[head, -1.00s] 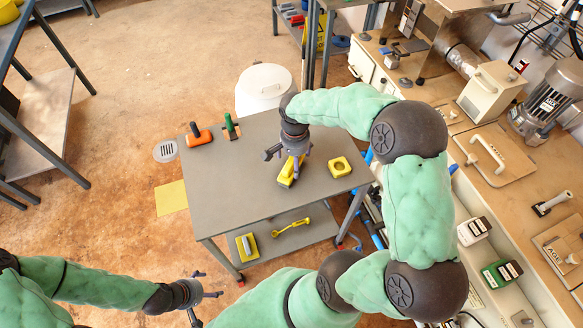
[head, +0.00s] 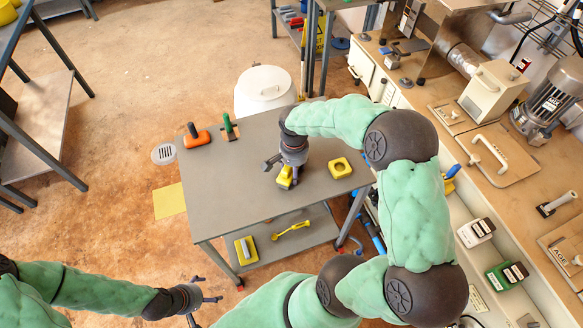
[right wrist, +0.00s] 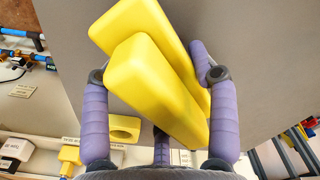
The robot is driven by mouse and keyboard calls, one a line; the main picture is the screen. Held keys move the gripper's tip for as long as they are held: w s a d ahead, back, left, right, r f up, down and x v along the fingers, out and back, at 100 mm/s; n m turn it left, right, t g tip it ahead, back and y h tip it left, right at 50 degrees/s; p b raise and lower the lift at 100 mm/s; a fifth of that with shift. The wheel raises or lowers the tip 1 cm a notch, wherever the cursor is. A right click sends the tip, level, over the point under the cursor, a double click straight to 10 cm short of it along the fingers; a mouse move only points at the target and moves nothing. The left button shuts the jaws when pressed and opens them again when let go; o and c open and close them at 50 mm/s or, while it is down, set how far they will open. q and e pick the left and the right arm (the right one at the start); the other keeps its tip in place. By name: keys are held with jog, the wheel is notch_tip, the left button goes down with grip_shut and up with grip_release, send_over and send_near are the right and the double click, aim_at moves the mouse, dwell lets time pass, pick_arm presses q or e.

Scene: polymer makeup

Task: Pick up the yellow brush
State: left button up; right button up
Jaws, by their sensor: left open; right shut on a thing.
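A yellow block-shaped brush (head: 285,181) is in my right gripper (head: 284,172) over the middle of the grey table (head: 225,190). In the right wrist view the brush (right wrist: 152,88) shows as two stacked yellow blocks, tilted between the purple fingers of the right gripper (right wrist: 152,58). No bristles show there. I cannot tell how far it is above the tabletop. My left gripper (head: 211,290) is open and empty at the lower left, in front of the table and away from it.
A yellow piece with a round hole (head: 341,167) lies right of the brush. An orange tool (head: 196,138) and a green-handled tool (head: 229,128) lie at the table's back left. Yellow tools (head: 291,229) lie on the shelf below. A white bin (head: 263,88) stands behind.

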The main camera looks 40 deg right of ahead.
jog(key=shift+r, duration=0.7)
jog(key=s+a+r+p, duration=0.6)
jog(key=s+a+r, duration=0.3)
jog(key=s+r, duration=0.1)
jog(key=shift+s+r, duration=0.25)
jog(key=shift+r, duration=0.55)
